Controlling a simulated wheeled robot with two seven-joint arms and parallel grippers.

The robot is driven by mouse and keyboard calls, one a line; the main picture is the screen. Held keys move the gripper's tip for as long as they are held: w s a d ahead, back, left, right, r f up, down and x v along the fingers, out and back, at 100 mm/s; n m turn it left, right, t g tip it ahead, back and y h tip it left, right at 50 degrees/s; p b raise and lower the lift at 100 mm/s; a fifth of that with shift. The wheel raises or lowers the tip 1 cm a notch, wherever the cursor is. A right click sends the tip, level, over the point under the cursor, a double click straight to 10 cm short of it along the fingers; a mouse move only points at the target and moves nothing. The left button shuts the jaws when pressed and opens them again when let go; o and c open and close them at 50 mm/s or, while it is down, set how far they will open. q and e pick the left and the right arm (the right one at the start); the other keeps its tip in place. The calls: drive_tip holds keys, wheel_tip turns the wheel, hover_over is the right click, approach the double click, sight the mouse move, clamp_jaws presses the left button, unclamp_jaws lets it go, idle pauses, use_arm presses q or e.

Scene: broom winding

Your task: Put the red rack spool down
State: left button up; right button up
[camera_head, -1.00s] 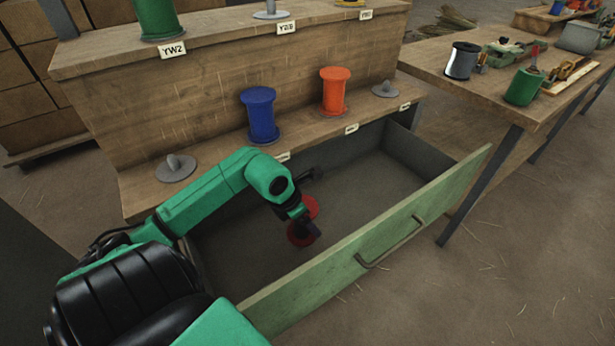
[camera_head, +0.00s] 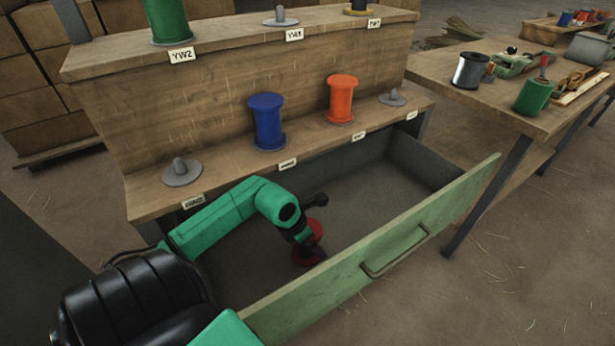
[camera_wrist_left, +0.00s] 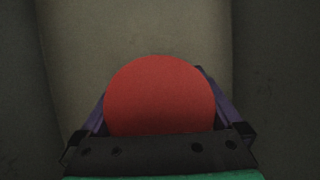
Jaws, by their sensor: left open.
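The red spool (camera_head: 317,229) is inside the open drawer, low near its floor and partly hidden behind my left gripper (camera_head: 311,250). In the left wrist view its round red end (camera_wrist_left: 160,95) fills the middle. My left gripper is open, with one finger on each side of the spool; whether either finger touches it I cannot tell. The spool looks roughly upright, but its contact with the drawer floor is hidden. My right gripper is in neither view.
The green drawer front (camera_head: 375,250) stands at the near side. Above the drawer, a wooden rack (camera_head: 215,160) holds a blue spool (camera_head: 267,122), an orange spool (camera_head: 341,98) and empty grey holders (camera_head: 182,173). The drawer floor (camera_head: 365,195) right of the gripper is clear.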

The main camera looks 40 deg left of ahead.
use_arm(q)
drive_tip(key=p+v, duration=0.2)
drive_tip(key=v, duration=1)
drive_tip(key=shift+a, duration=0.1)
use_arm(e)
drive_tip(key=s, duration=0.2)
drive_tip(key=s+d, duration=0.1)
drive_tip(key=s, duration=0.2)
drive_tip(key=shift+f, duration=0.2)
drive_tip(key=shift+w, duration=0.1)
